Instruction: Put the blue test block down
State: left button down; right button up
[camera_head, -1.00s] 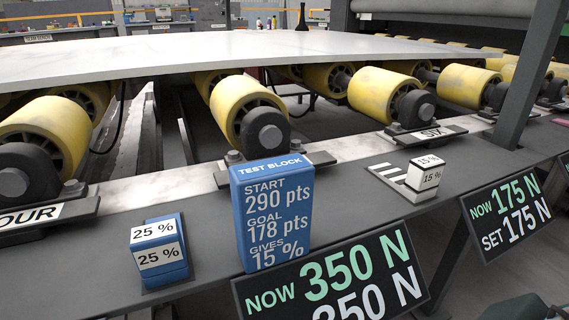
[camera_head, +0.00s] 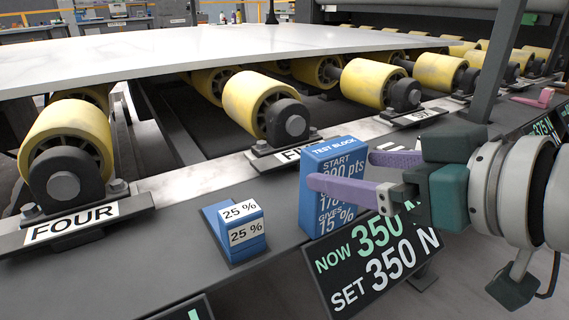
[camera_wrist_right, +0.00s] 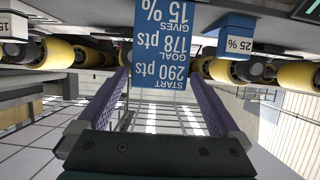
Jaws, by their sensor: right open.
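The blue test block (camera_head: 320,166) stands upright on the grey ledge, behind the dark panel (camera_head: 372,262) reading "NOW 350 N, SET 350 N". It also shows upside down in the right wrist view (camera_wrist_right: 160,45). My right gripper (camera_head: 342,170) is open, with its purple fingers reaching toward the block from the right. In the right wrist view its fingers (camera_wrist_right: 160,78) lie to either side of the block's top end. One finger hides part of the block's printed face in the head view. I cannot tell whether the fingers touch it. My left gripper is not in view.
A small blue 25 % block (camera_head: 235,232) sits on the ledge to the left. Yellow rollers (camera_head: 255,105) and their bearings line the ledge's far side, under a pale stone slab (camera_head: 200,55). A pink handle-like piece (camera_head: 535,98) lies at the far right.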

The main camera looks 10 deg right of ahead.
aim_at(344, 171)
jog(key=b+x, duration=0.2)
jog(key=x, duration=0.2)
jog(key=shift+s+d+f, duration=0.1)
jog(key=shift+f, duration=0.05)
jog(key=shift+w+a+f, duration=0.1)
jog(key=shift+w+a, duration=0.1)
jog(key=shift+w, duration=0.25)
jog(key=shift+c, duration=0.5)
jog(key=c, duration=1.5)
